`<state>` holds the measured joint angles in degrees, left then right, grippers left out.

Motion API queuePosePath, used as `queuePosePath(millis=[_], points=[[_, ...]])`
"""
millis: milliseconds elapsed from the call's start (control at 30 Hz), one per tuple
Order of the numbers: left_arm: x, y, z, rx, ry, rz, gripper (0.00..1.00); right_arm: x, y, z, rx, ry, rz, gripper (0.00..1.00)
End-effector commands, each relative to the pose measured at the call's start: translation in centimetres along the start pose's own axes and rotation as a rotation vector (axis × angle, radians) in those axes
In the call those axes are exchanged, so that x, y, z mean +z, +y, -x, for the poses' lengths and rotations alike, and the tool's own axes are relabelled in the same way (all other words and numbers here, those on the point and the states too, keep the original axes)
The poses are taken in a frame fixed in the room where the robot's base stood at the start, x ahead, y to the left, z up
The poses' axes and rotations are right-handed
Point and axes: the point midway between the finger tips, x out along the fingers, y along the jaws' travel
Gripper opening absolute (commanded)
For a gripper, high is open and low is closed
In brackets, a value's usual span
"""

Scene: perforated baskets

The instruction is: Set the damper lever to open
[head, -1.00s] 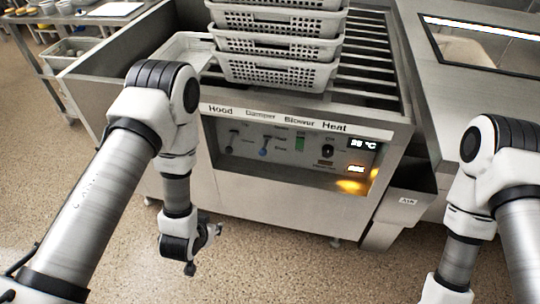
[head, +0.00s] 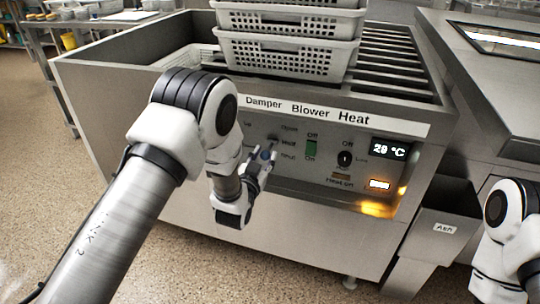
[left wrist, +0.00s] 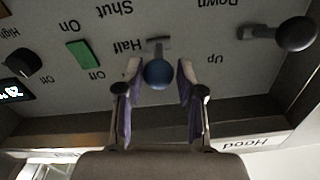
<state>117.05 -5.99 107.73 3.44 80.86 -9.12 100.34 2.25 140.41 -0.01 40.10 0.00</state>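The damper lever, with a blue ball knob (left wrist: 157,74), stands out from the control panel (head: 325,165) beside the "Open", "Half" and "Shut" labels. In the left wrist view, which is upside down, its base is level with "Half". I cannot tell its exact setting. My left gripper (left wrist: 158,82) is open, with one finger on each side of the knob and gaps showing on both sides. In the head view the left gripper (head: 262,168) is at the panel, partly covering the lever. My right gripper is out of view.
The hood lever (left wrist: 280,34) with a dark knob is beside the damper lever. The green blower switch (head: 311,148) and heat knob (head: 344,158) are to its right in the head view. Stacked white perforated baskets (head: 285,58) stand above the panel. An ash bin (head: 446,228) is at right.

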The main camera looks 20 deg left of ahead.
Motion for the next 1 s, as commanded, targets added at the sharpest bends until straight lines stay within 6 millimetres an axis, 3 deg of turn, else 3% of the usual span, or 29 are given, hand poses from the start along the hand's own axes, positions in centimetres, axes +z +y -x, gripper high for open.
queuePosePath(millis=[200, 467, 567, 1000], points=[[0.2, 0.0, -3.1, 0.0, -0.001, 0.001, 0.37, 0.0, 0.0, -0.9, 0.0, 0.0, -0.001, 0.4], [0.1, 0.0, -3.5, 0.0, -0.003, 0.0, 0.37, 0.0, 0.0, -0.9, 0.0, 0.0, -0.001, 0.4], [0.2, 0.0, -3.4, 0.0, -0.003, 0.001, 0.02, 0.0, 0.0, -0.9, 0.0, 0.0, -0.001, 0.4], [0.2, 0.0, -3.6, 0.004, -0.016, 0.001, 0.0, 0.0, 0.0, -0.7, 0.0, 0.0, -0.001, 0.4]])
